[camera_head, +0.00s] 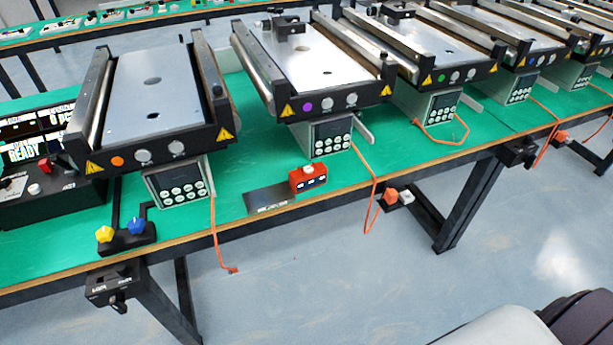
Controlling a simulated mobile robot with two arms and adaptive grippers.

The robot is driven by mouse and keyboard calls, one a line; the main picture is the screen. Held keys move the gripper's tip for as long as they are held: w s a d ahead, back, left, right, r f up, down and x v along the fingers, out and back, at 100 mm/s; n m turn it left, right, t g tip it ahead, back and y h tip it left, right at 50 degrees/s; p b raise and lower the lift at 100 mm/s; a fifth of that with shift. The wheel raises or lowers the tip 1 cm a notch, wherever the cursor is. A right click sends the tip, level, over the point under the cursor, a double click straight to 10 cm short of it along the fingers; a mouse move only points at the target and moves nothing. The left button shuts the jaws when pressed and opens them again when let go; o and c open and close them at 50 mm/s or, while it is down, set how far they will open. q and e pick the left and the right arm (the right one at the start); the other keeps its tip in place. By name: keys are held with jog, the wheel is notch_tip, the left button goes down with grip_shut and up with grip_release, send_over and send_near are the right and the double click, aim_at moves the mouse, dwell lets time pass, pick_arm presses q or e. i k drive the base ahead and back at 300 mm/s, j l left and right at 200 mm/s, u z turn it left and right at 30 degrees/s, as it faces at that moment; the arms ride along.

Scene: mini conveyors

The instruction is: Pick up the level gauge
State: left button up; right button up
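A small red device (308,178) with a row of small dark windows on its front and a pale knob on top sits on the green table top (240,165). It is near the table's front edge, in front of the second conveyor. It may be the level gauge, but its markings are too small to be sure. A dark flat plate (268,200) with small lettering lies just left of it. Neither of my grippers is in view.
Mini conveyors, including the nearest left one (150,95), line the table, with keypad boxes (180,185) below. Orange cables (372,185) hang over the front edge. A yellow-and-blue-knobbed unit (127,238) and a black display console (45,195) stand at left.

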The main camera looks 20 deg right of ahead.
aim_at(300, 181)
jog(key=i+j+z, duration=0.1)
jog(key=z, duration=0.35)
jog(key=j+z, duration=0.35)
jog(key=z, duration=0.15)
jog(key=i+j, duration=0.05)
